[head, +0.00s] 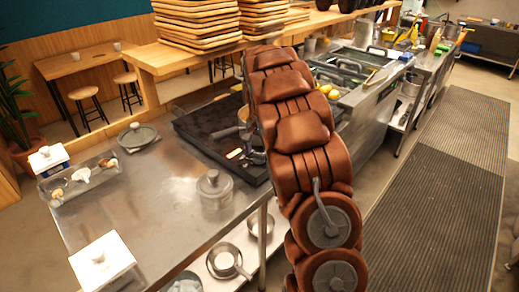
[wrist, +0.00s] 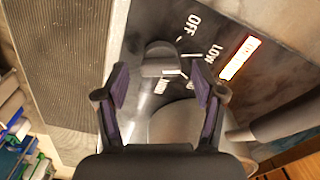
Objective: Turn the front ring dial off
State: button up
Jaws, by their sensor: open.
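The black cooktop (head: 196,127) lies on the steel counter, with a lit display (head: 235,154) near its front edge. In the wrist view the control panel shows the words OFF and LOW and the glowing display (wrist: 240,57). A dark rounded knob (wrist: 159,52), seemingly a dial, sits left of the words, just beyond my fingertips. I cannot tell which ring it serves or its exact setting. My gripper (wrist: 160,87) is open, its two fingers apart with the knob ahead between them. In the head view my arm hides part of the cooktop.
A lidded steel pot (head: 214,190) stands on the counter in front of the cooktop. White-lidded containers (head: 102,262) and a tray stand at the left. Stacked wooden boards (head: 198,22) rest on the shelf behind. A ribbed floor mat (head: 440,180) lies at right.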

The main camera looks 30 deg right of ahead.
jog(key=shift+f, duration=0.2)
jog(key=shift+c, duration=0.4)
jog(key=c, duration=1.1)
jog(key=shift+o, duration=0.2)
jog(key=shift+f+b, duration=0.1)
jog(key=shift+b, duration=0.2)
jog(key=shift+f+n+b, duration=0.1)
jog(key=shift+n+b, duration=0.45)
jog(key=shift+n, duration=0.15)
jog(key=shift+a+n+b, duration=0.1)
jog(key=shift+n+b, duration=0.85)
jog(key=shift+n, duration=0.15)
jog(key=shift+n+b, duration=1.25)
jog(key=shift+n, duration=1.35)
